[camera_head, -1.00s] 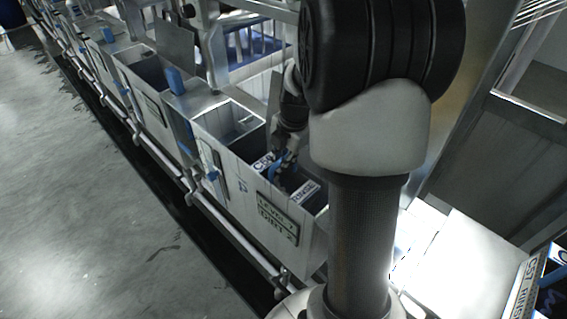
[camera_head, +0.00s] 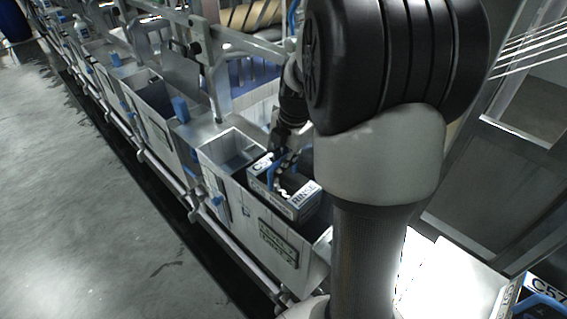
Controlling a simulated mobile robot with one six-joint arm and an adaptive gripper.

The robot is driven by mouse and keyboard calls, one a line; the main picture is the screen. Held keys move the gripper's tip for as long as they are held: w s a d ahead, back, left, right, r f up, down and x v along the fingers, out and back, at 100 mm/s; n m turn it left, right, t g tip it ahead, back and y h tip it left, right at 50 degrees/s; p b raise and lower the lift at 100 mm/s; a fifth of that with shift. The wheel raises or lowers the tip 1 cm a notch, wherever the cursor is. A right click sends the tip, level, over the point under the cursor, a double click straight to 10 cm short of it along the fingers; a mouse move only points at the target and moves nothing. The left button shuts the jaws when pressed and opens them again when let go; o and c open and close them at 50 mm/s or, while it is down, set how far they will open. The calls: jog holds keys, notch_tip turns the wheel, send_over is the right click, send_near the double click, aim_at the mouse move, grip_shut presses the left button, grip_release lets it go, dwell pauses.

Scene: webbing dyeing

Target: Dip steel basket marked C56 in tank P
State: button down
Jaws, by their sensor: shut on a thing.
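The steel basket (camera_head: 293,206) shows in the head view at the right-hand end of a pale tank (camera_head: 240,205). It has white labels on its rim; one starts with C5 and its last character is unclear, another starts with RIN. Its top stands at or a little above the tank rim, and its lower part is hidden by the tank wall. The tank carries a small blue mark that looks like a P, and a dark-framed sign on its front. My gripper (camera_head: 284,160) is shut on the basket's blue handle from above. The fingertips are partly hidden.
A row of similar tanks (camera_head: 150,110) runs to the upper left, with a rail and pipes along the front. Another basket marked C57 (camera_head: 545,291) sits at the lower right beside a bright white surface (camera_head: 450,280). The floor at left is clear.

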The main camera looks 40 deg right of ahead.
notch_tip(320, 180, up, 6)
jog(key=p, duration=0.3)
jog(key=shift+p, duration=0.3)
